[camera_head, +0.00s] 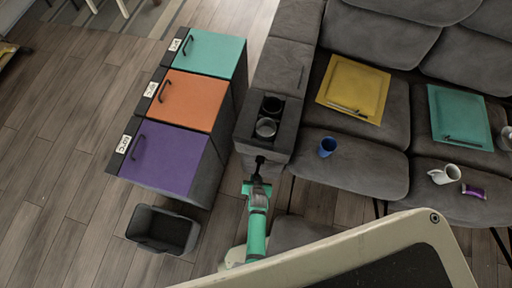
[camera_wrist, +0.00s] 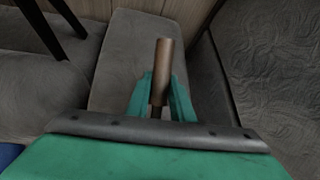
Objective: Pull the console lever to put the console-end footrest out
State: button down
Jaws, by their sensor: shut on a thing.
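The grey console (camera_head: 285,70) stands at the near end of the sofa, with cup holders in its top. My green gripper (camera_head: 257,180) is at the console's front face, below the cup holders. In the wrist view my gripper (camera_wrist: 161,92) is shut on the lever, a brown rod (camera_wrist: 163,58) whose end sticks out past the fingers. A grey padded panel (camera_head: 300,231), apparently the console-end footrest, shows low in front of the console-end seat (camera_head: 360,172), with floor between them. My own body hides part of it. A grey padded surface (camera_wrist: 135,60) lies behind the lever in the wrist view.
A cabinet with purple (camera_head: 165,158), orange (camera_head: 190,100) and teal (camera_head: 214,52) tops stands left of the console. A dark bin (camera_head: 163,229) sits on the floor. A blue cup (camera_head: 327,147), yellow tray (camera_head: 355,88), teal tray (camera_head: 462,117) and white mug (camera_head: 444,175) are on the sofa.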

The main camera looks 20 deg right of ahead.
jog(key=shift+s, duration=0.1)
dwell(0.3)
jog(key=c, duration=1.6)
grip_release()
jog(key=shift+o, duration=0.2)
jog(key=v, duration=1)
jog(key=shift+s+r, duration=0.15)
jog(key=shift+r, duration=0.2)
jog(key=s+a+r+n+t, duration=0.1)
jog(key=s+a+r+t, duration=0.1)
jog(key=r, duration=1)
jog(key=s+a+r+n+t+y, duration=0.1)
jog(key=s+r, duration=0.4)
jog(key=r, duration=0.7)
jog(key=s+a+r+n+t, duration=0.2)
jog(key=s+a+r+t, duration=0.2)
jog(key=r, duration=0.9)
jog(key=shift+s+a+n+t+y, duration=0.15)
jog(key=shift+a+n+t+y, duration=0.2)
jog(key=shift+t, duration=0.45)
